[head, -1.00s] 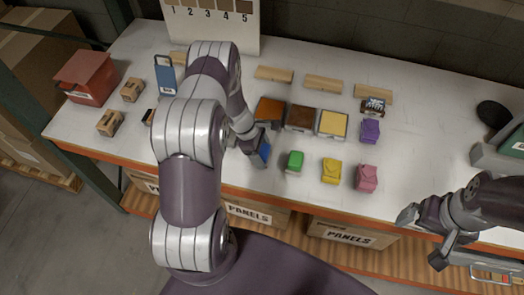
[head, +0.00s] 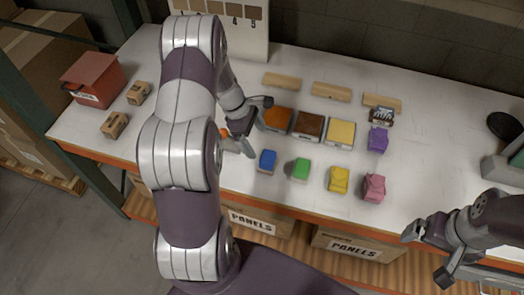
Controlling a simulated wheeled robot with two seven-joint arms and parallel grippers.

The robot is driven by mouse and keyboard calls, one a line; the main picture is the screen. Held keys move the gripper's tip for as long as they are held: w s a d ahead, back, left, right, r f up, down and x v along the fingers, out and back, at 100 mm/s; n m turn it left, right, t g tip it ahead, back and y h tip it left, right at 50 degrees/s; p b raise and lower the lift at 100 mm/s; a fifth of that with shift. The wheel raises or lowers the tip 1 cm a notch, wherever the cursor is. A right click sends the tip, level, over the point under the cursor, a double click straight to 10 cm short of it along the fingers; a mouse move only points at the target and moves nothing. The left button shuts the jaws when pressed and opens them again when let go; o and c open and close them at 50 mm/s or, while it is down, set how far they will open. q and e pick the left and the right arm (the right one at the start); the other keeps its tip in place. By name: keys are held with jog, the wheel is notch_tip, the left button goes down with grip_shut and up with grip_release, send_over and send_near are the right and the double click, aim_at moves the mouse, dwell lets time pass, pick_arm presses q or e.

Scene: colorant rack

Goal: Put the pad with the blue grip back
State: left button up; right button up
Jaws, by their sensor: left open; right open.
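The pad with the blue grip (head: 267,160) stands on the white table at the left end of the front row, beside the pad with the green grip (head: 301,169). My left gripper (head: 259,127) is open and empty, behind and a little left of the blue-grip pad and apart from it. One of its fingers is close to the orange-brown colour tray (head: 277,119). My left arm hides part of the table's left side. My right gripper (head: 424,256) is open and empty at the front right, away from the pads.
Pads with yellow (head: 339,179), pink (head: 374,188) and purple (head: 377,139) grips stand to the right. Dark brown (head: 308,125) and yellow (head: 341,133) trays are behind the row. Wooden blocks (head: 331,92) lie farther back. A red box (head: 95,80) stands far left.

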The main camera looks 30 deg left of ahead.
pick_arm(q)
jog(key=s+d+r+m+y, duration=0.3)
jog(key=s+d+r+m, duration=0.3)
jog(key=d+r+m, duration=0.45)
jog(key=s+d+r+m+y, duration=0.1)
jog(key=s+d+r+m, duration=0.1)
jog(key=s+m, duration=0.65)
jog(key=shift+m, duration=0.9)
jog(key=f+b, duration=0.1)
jog(key=w+f+b, duration=0.1)
jog(key=f, duration=0.1)
jog(key=f+b, duration=0.1)
jog(key=b, duration=0.1)
jog(key=shift+w+a+f, duration=0.1)
jog(key=shift+w+f, duration=0.25)
jog(key=shift+f, duration=0.05)
pick_arm(e)
notch_tip(320, 180, down, 4)
jog(key=shift+f, duration=0.2)
jog(key=shift+w, duration=0.1)
